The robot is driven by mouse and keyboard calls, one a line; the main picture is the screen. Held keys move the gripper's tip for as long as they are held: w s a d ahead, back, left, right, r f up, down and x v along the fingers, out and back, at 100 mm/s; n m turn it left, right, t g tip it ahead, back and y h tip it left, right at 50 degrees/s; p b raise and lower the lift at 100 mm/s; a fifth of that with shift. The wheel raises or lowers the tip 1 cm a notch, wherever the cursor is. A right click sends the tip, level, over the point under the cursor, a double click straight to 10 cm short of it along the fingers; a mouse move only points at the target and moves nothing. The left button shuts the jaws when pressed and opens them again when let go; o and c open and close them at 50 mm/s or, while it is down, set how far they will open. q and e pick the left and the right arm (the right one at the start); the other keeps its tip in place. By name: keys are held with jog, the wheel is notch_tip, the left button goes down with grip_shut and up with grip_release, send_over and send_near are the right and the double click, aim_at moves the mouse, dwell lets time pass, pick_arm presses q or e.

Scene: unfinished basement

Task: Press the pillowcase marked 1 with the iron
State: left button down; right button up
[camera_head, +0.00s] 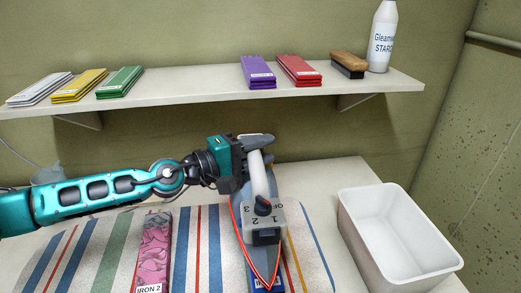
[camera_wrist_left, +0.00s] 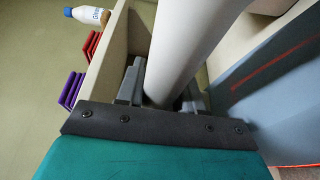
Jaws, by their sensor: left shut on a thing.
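The iron (camera_head: 259,238) is blue-grey with a red edge line, a pale handle and a dial marked OFF, 1, 2, 3. It sits over the striped ironing board (camera_head: 208,250), tip toward the near edge. My left gripper (camera_head: 257,146) is shut on its handle; the wrist view shows the handle (camera_wrist_left: 187,50) between the fingers. A dark blue cloth (camera_head: 277,284) shows at the iron's tip, its label mostly covered, so no mark 1 can be read. Whether the iron touches it is unclear. A pink cloth (camera_head: 155,245) labelled IRON 2 lies to the left. My right gripper is out of view.
An empty white bin (camera_head: 352,232) stands right of the board. The wall shelf (camera_head: 205,91) holds white, yellow, green, purple and red folded cloths, a brush (camera_head: 348,64) and a starch bottle (camera_head: 382,38). The board's left part is clear.

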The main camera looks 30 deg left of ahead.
pick_arm(q)
notch_tip(320, 180, up, 4)
jog(key=shift+w+f+p, duration=0.1)
jog(key=shift+p, duration=0.65)
jog(key=shift+r, duration=2.15)
jog(key=shift+d, duration=0.15)
jog(key=d+f+n+t+y, duration=0.2)
jog(key=d+f+n+y, duration=0.25)
jog(key=d, duration=0.65)
jog(key=s+d+f+n+y, duration=0.1)
jog(key=s+d+f+y, duration=0.2)
jog(key=s+d+y, duration=0.2)
jog(key=s+d, duration=0.1)
jog(key=s, duration=0.2)
jog(key=shift+s+d+f+n+t, duration=0.3)
jog(key=shift+f+n+t, duration=0.05)
jog(key=shift+t, duration=0.05)
